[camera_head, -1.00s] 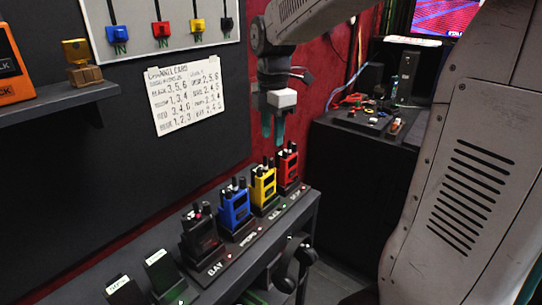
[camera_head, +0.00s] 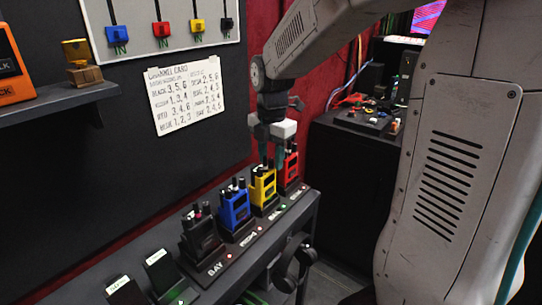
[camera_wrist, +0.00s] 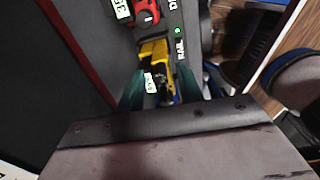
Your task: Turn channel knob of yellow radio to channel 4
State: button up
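The yellow radio (camera_head: 262,187) stands upright in the dock on the shelf, between the blue radio (camera_head: 234,208) and the red radio (camera_head: 289,170). My gripper (camera_head: 272,158) points down just above the top of the yellow radio. In the wrist view its teal fingers (camera_wrist: 160,90) are spread apart, with the yellow radio (camera_wrist: 153,50) showing between them. The gripper looks open and empty. The channel knob and its setting cannot be made out; dark knobs and antenna tops show on the radio, partly behind the fingers.
A black radio (camera_head: 200,234) stands at the near end of the dock (camera_head: 230,258). A white channel card (camera_head: 185,99) hangs on the dark wall behind. Headphones (camera_head: 290,262) hang at the shelf's front. A dark cabinet (camera_head: 345,170) stands to the right.

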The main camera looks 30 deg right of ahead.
jog(key=shift+c, duration=0.4)
grip_shut()
jog(key=shift+m, duration=3.1)
jog(key=shift+o, duration=0.4)
grip_release()
